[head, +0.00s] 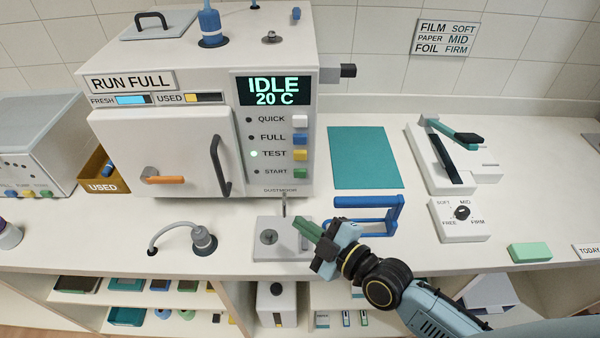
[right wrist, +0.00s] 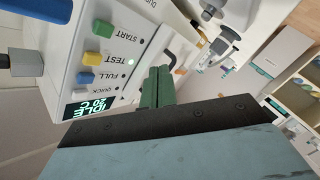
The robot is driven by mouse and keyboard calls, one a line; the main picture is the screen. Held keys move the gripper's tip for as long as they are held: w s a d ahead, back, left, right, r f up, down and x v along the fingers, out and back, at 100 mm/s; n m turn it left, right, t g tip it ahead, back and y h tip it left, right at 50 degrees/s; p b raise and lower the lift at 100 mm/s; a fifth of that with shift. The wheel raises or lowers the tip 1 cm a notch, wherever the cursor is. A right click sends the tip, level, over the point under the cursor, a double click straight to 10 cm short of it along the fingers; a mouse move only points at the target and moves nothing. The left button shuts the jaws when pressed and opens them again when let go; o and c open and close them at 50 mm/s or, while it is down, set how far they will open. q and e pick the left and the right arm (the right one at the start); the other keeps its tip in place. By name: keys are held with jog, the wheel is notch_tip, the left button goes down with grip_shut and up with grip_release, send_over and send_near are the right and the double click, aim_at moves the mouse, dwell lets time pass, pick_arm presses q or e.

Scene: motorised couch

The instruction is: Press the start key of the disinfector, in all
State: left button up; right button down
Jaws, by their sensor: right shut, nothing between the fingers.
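The disinfector (head: 160,120) is a white box with its door closed. Its display (head: 272,91) reads IDLE 20 C. Its panel has a white QUICK key, a blue FULL key, a yellow TEST key (head: 300,154) and the green START key (head: 300,173). The lamp beside TEST is lit. The START key also shows in the right wrist view (right wrist: 103,29), where the panel appears upside down. My right gripper (head: 305,230) has green fingers shut and empty, below and in front of the START key, apart from it. The fingers show in the right wrist view (right wrist: 155,88). My left gripper is not in view.
The door has a dark handle (head: 220,165) and an orange-ended latch (head: 160,179). A grey block (head: 270,240) with a round knob and upright pin stands by my right gripper. A blue frame (head: 368,212) and teal mat (head: 364,157) lie to the right.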

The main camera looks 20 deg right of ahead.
aim_at(300, 173)
jog(key=shift+w+d+r, duration=0.15)
jog(key=shift+w+r, duration=0.05)
jog(key=shift+r, duration=0.15)
jog(key=shift+w, duration=0.1)
jog(key=w+b, duration=0.1)
jog(key=w, duration=0.1)
jog(key=w+d+b, duration=0.1)
jog(key=w, duration=0.1)
jog(key=w+d+b, duration=0.1)
jog(key=w, duration=0.1)
jog(key=shift+w+f+b, duration=0.1)
jog(key=shift+w+b, duration=0.2)
jog(key=shift+w+d, duration=0.25)
jog(key=shift+w, duration=0.6)
jog(key=shift+b, duration=0.3)
dwell(0.9)
jog(key=shift+w+d, duration=0.1)
jog(key=shift+w, duration=0.3)
